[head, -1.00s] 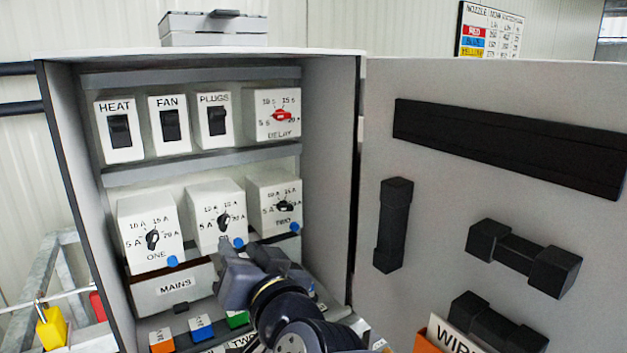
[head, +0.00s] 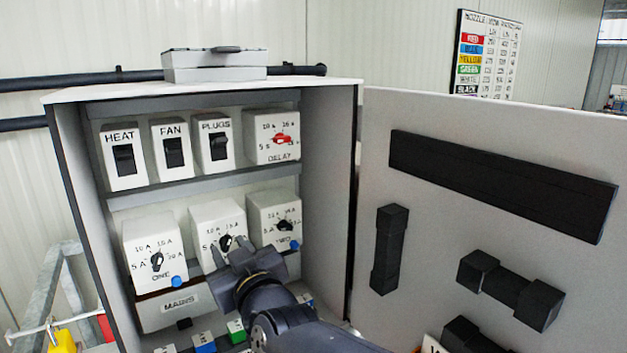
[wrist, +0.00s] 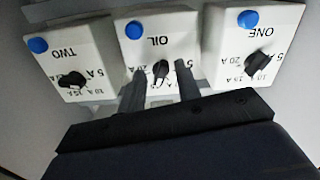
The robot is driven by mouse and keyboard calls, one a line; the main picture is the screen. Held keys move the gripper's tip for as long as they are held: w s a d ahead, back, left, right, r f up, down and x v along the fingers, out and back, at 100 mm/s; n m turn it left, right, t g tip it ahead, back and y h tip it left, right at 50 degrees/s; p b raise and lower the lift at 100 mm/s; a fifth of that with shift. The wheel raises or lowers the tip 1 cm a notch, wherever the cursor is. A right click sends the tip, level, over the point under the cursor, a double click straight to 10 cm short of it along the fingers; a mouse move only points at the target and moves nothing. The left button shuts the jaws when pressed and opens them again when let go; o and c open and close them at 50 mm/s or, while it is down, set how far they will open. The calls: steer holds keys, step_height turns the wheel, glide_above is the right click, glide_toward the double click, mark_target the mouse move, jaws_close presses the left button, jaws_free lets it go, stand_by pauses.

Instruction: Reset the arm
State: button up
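My gripper (head: 238,252) is in front of the middle breaker box in the lower row. In the wrist view, which is upside down, its two dark fingers (wrist: 160,85) stand apart on either side of the black knob (wrist: 160,70) of the box marked OIL (wrist: 158,45). I cannot tell whether they touch the knob. The gripper appears open and holds nothing. The ONE box (head: 152,250) is left of it in the head view and the TWO box (head: 274,218) is right of it. Each has a black knob and a blue button.
The cabinet (head: 330,190) surrounds my arm, with its door (head: 500,150) open on the right. HEAT (head: 124,158), FAN (head: 174,152) and PLUGS (head: 218,146) switches and the red-knobbed DELAY box (head: 272,136) are above. MAINS (head: 180,304) and several coloured-tagged items are below.

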steer(key=n+p, duration=0.3)
steer(key=shift+r, duration=0.2)
steer(key=b+v, duration=0.2)
steer(key=v, duration=0.5)
steer(key=shift+s+d+f, duration=0.25)
steer(key=shift+d+r, duration=0.1)
